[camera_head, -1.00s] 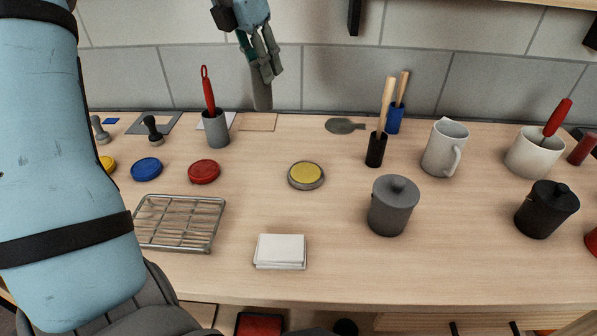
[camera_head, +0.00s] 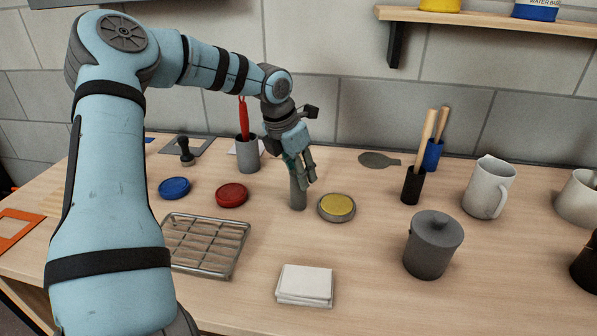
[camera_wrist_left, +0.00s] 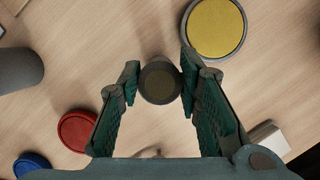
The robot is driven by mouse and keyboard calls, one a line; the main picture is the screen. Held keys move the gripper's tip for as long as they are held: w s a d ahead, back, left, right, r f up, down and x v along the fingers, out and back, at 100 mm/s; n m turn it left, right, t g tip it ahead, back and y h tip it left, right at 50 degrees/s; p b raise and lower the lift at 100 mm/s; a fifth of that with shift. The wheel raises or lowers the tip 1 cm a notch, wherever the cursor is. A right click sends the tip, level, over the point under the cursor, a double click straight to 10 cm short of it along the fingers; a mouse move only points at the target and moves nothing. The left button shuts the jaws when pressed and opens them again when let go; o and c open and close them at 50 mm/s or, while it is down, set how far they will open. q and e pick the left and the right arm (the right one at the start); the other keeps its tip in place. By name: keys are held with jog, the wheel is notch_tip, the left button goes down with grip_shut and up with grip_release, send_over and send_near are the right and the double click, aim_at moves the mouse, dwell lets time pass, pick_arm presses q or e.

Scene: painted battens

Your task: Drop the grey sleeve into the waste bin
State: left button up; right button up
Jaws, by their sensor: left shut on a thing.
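My left gripper (camera_head: 301,176) is shut on the grey sleeve (camera_head: 298,195), a plain upright cylinder hanging below the fingers. In the left wrist view the sleeve (camera_wrist_left: 160,84) shows end-on as a dark round disc between the two green-padded fingers. It is left of the yellow-topped disc in the head view; I cannot tell whether its lower end touches the table. I see no waste bin in the frames now. My right gripper is not in view.
On the table (camera_head: 370,245) near the sleeve are a yellow-topped disc (camera_head: 337,207), a red disc (camera_head: 232,194), a wire rack (camera_head: 207,245), a stack of white cards (camera_head: 305,284) and a lidded grey pot (camera_head: 433,243). A grey cup (camera_head: 247,155) stands behind.

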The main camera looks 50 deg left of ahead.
pick_arm(q)
jog(key=shift+f, duration=0.2)
jog(key=o, duration=1.1)
jog(key=shift+r, duration=0.1)
jog(key=shift+o, duration=0.2)
